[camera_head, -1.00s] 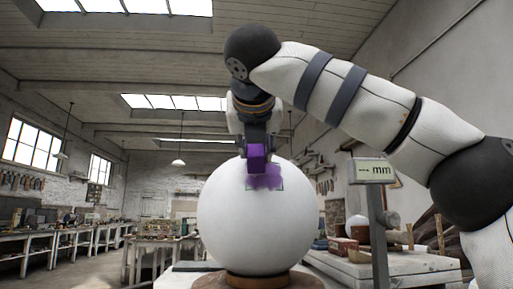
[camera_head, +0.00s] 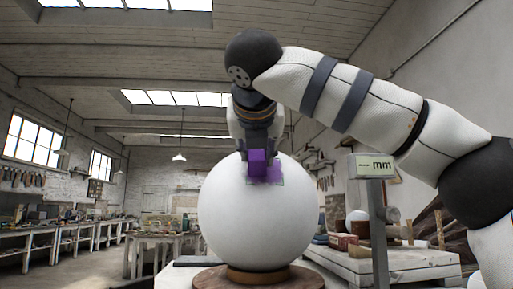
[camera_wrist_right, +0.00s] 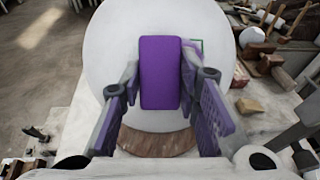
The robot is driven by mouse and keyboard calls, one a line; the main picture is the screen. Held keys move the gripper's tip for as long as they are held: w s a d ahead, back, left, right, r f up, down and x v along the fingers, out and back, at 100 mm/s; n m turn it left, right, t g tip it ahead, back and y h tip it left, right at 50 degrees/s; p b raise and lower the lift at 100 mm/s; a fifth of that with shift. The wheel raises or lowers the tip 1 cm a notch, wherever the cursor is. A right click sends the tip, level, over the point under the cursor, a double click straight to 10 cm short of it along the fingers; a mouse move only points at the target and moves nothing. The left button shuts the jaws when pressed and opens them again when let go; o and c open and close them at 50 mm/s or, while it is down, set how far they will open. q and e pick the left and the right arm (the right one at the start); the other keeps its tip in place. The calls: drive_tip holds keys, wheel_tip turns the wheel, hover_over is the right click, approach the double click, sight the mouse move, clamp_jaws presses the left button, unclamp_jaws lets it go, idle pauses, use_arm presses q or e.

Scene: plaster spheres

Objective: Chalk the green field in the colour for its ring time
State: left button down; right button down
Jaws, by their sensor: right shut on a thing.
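A large white plaster sphere (camera_head: 240,225) sits on a round brown stand (camera_head: 222,278). My right gripper (camera_head: 258,146) is shut on a purple chalk block (camera_head: 258,163) at the upper front of the sphere. The chalk (camera_wrist_right: 160,72) is upright between both fingers in the wrist view, over the sphere (camera_wrist_right: 112,45). A purple smear (camera_head: 274,172) shows on the sphere beside the chalk, inside a thin green field outline (camera_head: 283,182). The chalk hides part of the field; a corner of its outline (camera_wrist_right: 199,42) shows in the wrist view. My left gripper is not in view.
A display (camera_head: 374,166) on a post reads dashes and "mm", right of the sphere. A white bench (camera_head: 395,264) with boxes and another small sphere stands behind it. Long workbenches (camera_head: 40,238) line the left wall. Open floor lies at the left.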

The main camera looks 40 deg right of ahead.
drive_tip(key=shift+s+f, duration=0.1)
drive_tip(key=shift+f, duration=0.15)
drive_tip(key=shift+w+d+r, duration=0.3)
drive_tip(key=shift+w+r, duration=0.25)
drive_tip(key=shift+r, duration=0.2)
drive_tip(key=shift+w+d+r, duration=0.3)
drive_tip(key=shift+w+r, duration=0.2)
drive_tip(key=shift+r, duration=0.25)
drive_tip(key=shift+s+a+f, duration=0.3)
drive_tip(key=shift+s+f, duration=0.2)
drive_tip(key=shift+f, duration=0.25)
drive_tip(key=shift+s+a+f, duration=0.3)
drive_tip(key=shift+s+f, duration=0.2)
drive_tip(key=shift+f, duration=0.25)
drive_tip(key=shift+w+d+r, duration=0.3)
drive_tip(key=shift+w+r, duration=0.2)
drive_tip(key=shift+r, duration=0.25)
drive_tip(key=shift+w+d+r, duration=0.3)
drive_tip(key=shift+w+r, duration=0.2)
drive_tip(key=shift+r, duration=0.25)
drive_tip(key=shift+s+a+f, duration=0.15)
drive_tip(key=shift+s+a, duration=0.2)
drive_tip(key=shift+s, duration=0.15)
drive_tip(key=shift+s+a+f, duration=0.15)
drive_tip(key=shift+s+a, duration=0.15)
drive_tip(key=shift+s, duration=0.2)
